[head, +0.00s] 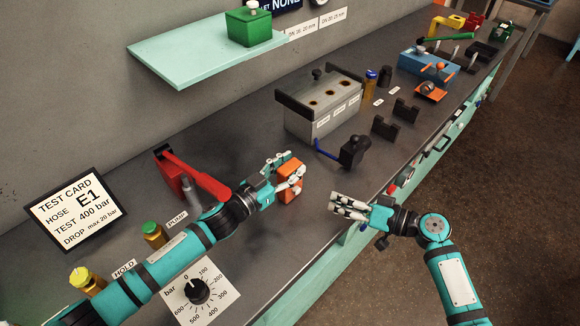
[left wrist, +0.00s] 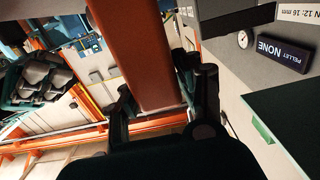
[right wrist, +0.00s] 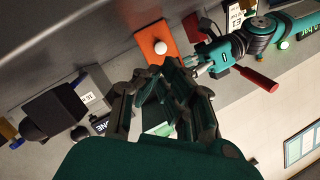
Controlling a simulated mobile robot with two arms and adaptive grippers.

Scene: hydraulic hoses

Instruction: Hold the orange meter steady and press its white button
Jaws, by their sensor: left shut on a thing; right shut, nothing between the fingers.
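The orange meter (head: 290,192) is between the fingers of my left gripper (head: 284,178), which is shut on it above the bench. I cannot tell whether it touches the bench. In the left wrist view the meter (left wrist: 142,60) stands out between the two fingers. The white button (right wrist: 160,47) shows on the meter's face (right wrist: 150,34) in the right wrist view; the head view does not show it clearly. My right gripper (head: 336,205) is shut and empty, to the right of the meter and apart from it. Its closed fingertips (right wrist: 172,72) appear just below the button in the right wrist view.
A red-handled pump (head: 180,176) stands behind my left arm. A pressure dial (head: 197,291) lies front left. A grey block with holes (head: 322,103) and a black part with a blue handle (head: 354,151) stand beyond the grippers. The bench's front edge is below my right gripper.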

